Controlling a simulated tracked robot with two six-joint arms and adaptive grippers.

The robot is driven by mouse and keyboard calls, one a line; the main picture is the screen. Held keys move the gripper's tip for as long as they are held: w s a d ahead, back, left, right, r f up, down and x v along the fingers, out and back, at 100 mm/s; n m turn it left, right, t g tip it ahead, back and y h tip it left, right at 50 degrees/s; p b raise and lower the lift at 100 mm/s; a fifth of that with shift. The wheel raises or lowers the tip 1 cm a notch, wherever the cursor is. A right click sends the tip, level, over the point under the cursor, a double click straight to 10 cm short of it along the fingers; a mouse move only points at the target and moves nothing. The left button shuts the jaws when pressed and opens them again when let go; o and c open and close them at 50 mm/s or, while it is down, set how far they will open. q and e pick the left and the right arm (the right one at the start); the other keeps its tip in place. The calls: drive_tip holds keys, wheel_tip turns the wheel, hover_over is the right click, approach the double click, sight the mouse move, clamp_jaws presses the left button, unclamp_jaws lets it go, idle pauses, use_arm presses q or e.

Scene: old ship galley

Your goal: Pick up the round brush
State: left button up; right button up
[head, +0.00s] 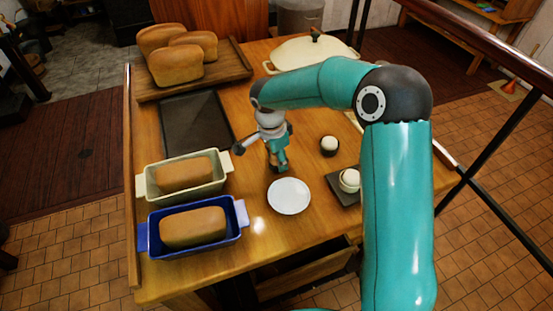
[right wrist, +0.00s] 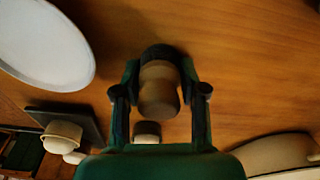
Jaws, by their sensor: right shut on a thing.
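My right gripper (head: 279,166) points down over the wooden table, just above and left of a white plate in the head view. In the right wrist view the gripper (right wrist: 160,92) is shut on the round brush (right wrist: 159,88), a short, stout piece with a tan, wood-like body and a dark end. One finger is on each side of it. In the head view the brush is hidden or too small to make out at the fingers. I cannot tell whether it touches the table. My left gripper is not in view.
The white plate (head: 289,196) is close to the gripper. Right of it are a small dark-and-white round piece (head: 329,145) and a dark board (head: 346,199) bearing another. Left stand a cream loaf pan (head: 145,188) and a blue one (head: 151,242). A lidded pan (head: 312,53) stands behind.

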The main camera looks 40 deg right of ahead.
drive_tip(key=shift+r, duration=0.15)
wheel_tip(320, 180, up, 20)
drive_tip(key=shift+f, duration=0.1)
idle(0.6)
